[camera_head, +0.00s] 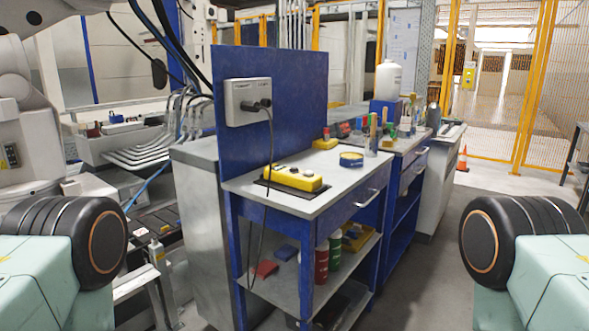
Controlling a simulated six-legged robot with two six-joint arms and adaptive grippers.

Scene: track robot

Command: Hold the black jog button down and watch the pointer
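A yellow control box (292,179) lies on the grey top of a blue workbench (340,196), at the middle of the view. It has a few small light and dark buttons on top; which one is the black jog button is too small to tell. Neither of my grippers shows. Only upper parts of my two arms, with black round joints, stand at the lower left and lower right, well short of the bench.
A blue upright panel (270,105) at the bench's back carries a grey box (247,101) with a hanging black cable. A second yellow box (325,142) with a red button stands behind. Bottles and tools crowd the far bench. Floor (430,270) is clear on the right.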

